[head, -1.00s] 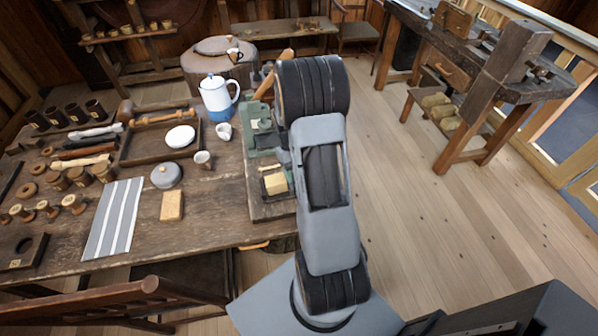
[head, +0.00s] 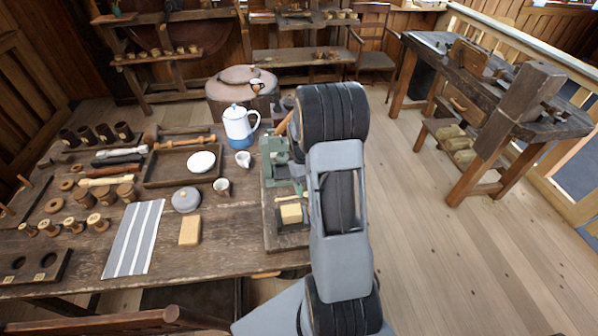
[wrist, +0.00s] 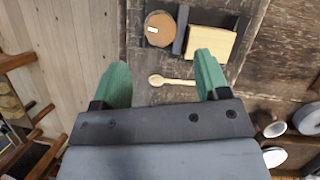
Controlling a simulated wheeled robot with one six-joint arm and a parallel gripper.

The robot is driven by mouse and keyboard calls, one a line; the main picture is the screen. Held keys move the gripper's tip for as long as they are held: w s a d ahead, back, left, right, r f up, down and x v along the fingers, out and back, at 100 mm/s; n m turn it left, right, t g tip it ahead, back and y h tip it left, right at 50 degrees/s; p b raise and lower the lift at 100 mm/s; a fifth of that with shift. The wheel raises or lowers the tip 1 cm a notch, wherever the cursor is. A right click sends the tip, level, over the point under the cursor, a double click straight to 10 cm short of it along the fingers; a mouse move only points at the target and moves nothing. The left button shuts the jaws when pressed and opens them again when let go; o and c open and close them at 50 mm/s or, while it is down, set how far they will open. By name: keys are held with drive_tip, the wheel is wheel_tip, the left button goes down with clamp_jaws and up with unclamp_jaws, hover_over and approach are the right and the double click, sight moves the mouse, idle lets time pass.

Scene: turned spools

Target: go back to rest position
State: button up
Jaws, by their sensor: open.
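My gripper (wrist: 162,82) shows in the wrist view with its two green fingers apart and nothing between them. It hangs above the right end of the workbench and the floor beside it. In the head view my arm rises at centre right and hides the gripper. Beyond the fingers, the wrist view shows a wooden spoon (wrist: 172,81), a pale wooden block (wrist: 211,45) and a round brown piece (wrist: 160,29). I cannot tell how far below the fingers they lie.
The workbench (head: 225,262) holds a blue-and-white pot (head: 239,125), a wooden tray (head: 165,181), a striped cloth (head: 134,238), a grey lidded dish (head: 186,200) and several spools. A second bench (head: 500,95) stands at the right. The floor (head: 425,225) between is clear.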

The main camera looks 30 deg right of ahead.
drive_tip(key=shift+s+a+m, duration=0.6)
drive_tip(key=shift+s+a, duration=0.1)
drive_tip(key=shift+s, duration=0.05)
drive_tip(key=s+a+r+n+t, duration=0.1)
drive_tip(key=s+a+r+t, duration=0.2)
drive_tip(key=a+r, duration=0.5)
drive_tip(key=s+a+r+n+t, duration=0.1)
drive_tip(key=s+a+r+t, duration=0.3)
drive_tip(key=a+r+t, duration=0.2)
wheel_tip(320, 180, up, 5)
drive_tip(key=shift+s+a+f+n+h, duration=0.15)
drive_tip(key=shift+a+n+h, duration=0.25)
drive_tip(key=shift+a, duration=0.65)
